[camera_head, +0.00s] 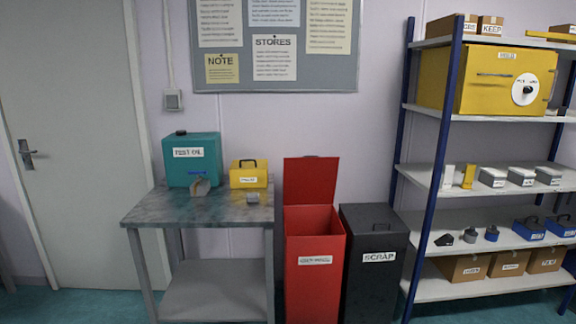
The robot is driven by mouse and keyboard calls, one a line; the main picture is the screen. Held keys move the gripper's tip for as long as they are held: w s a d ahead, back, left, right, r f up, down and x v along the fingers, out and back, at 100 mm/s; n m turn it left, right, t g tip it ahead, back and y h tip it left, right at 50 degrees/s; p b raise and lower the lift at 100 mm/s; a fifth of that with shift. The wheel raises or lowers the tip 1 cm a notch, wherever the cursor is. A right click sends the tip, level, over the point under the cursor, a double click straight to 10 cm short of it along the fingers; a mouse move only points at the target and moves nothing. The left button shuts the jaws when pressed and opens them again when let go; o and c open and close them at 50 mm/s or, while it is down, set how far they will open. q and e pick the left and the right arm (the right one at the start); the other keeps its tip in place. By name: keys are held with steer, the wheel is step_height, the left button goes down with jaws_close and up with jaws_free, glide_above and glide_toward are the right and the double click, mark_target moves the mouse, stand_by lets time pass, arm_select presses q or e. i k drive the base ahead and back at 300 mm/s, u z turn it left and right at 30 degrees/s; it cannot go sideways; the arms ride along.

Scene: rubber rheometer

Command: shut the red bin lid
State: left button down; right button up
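The red bin (315,262) stands on the floor in the middle of the camera_head view, with a white label on its front. Its red lid (311,181) is open, standing upright at the back edge of the bin. The inside walls of the bin show, but its bottom is hidden. Neither of my grippers shows in this view.
A black scrap bin (373,262) with a shut lid stands right beside the red bin. A metal table (240,211) with a teal box (191,160) and a yellow box (249,174) is on the left. A loaded shelf rack (440,177) stands on the right.

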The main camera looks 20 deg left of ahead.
mark_target(308, 179)
steer(key=u, duration=0.75)
steer(key=i, duration=2)
steer(key=z, duration=0.65)
